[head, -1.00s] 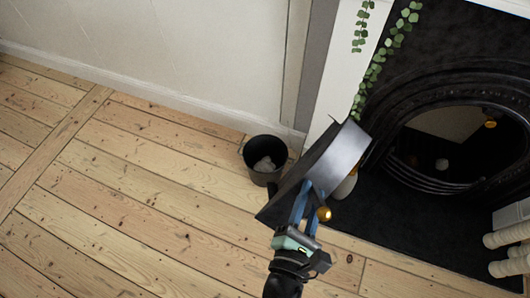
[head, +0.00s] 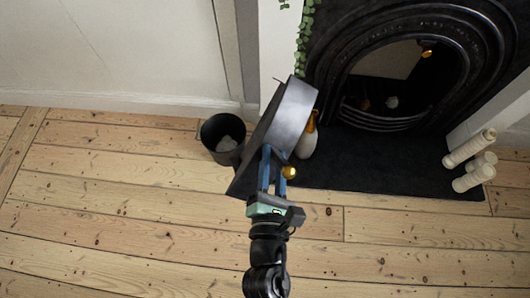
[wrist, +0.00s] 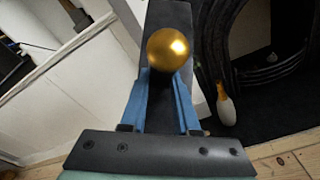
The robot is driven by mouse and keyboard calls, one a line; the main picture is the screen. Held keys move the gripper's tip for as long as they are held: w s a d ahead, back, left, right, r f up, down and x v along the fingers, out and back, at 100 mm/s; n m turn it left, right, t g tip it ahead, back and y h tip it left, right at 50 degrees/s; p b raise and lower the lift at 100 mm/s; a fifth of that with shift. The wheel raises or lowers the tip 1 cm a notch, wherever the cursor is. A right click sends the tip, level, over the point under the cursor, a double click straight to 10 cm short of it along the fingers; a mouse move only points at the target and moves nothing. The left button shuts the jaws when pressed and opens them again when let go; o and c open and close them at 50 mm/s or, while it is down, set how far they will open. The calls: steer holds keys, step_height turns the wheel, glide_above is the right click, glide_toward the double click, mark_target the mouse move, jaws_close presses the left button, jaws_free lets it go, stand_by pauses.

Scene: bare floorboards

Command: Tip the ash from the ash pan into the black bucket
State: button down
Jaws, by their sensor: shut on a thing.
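The ash pan (head: 292,112) is a grey metal pan with a brass knob (head: 289,172), held up and tilted on its side. My gripper (head: 271,176) is shut on the ash pan by its knob side; its blue fingers and the knob (wrist: 168,50) show in the wrist view. The black bucket (head: 213,147) stands upright on the floorboards by the wall, to the left of the pan. A pale grey-white lump lies in the bucket. The pan's inside faces away from the head view, so I cannot tell whether ash is in it.
A black fireplace (head: 345,95) with a dark hearth (head: 380,166) stands at the right. A white and gold bottle-like object (head: 308,140) is behind the pan. Cream rolled candles or logs (head: 470,160) lie at the hearth's right end. Floorboards in front are clear.

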steer(key=shift+m, duration=0.6)
steer(key=w+a+f+b, duration=0.1)
steer(key=w+f+b, duration=0.2)
steer(key=f+b, duration=0.2)
steer(key=w+a+f+b, duration=0.1)
steer(key=w+f+b, duration=0.2)
steer(key=f+b, duration=0.2)
steer(key=w+a+f+b, duration=0.1)
steer(key=w+f+b, duration=0.2)
steer(key=f+b, duration=0.3)
steer(key=shift+w+a+b, duration=0.2)
steer(key=shift+a+b, duration=0.05)
steer(key=shift+b, duration=0.25)
steer(key=shift+w+a+f+m+y+b, duration=0.4)
steer(key=shift+w+a+f+b, duration=1.65)
steer(key=shift+f+b, duration=2.1)
steer(key=shift+w+a+f+m+y+b, duration=0.2)
steer(key=shift+w+a+f+m+b, duration=0.75)
steer(key=shift+w+f+b, duration=3.2)
steer(key=s+d+f+m+t, duration=0.1)
steer(key=s+d+f+m, duration=0.2)
steer(key=d+f+m, duration=0.2)
steer(key=shift+d+f+m+b, duration=0.15)
steer(key=shift+d+m+b, duration=0.25)
steer(key=shift+d+m, duration=0.35)
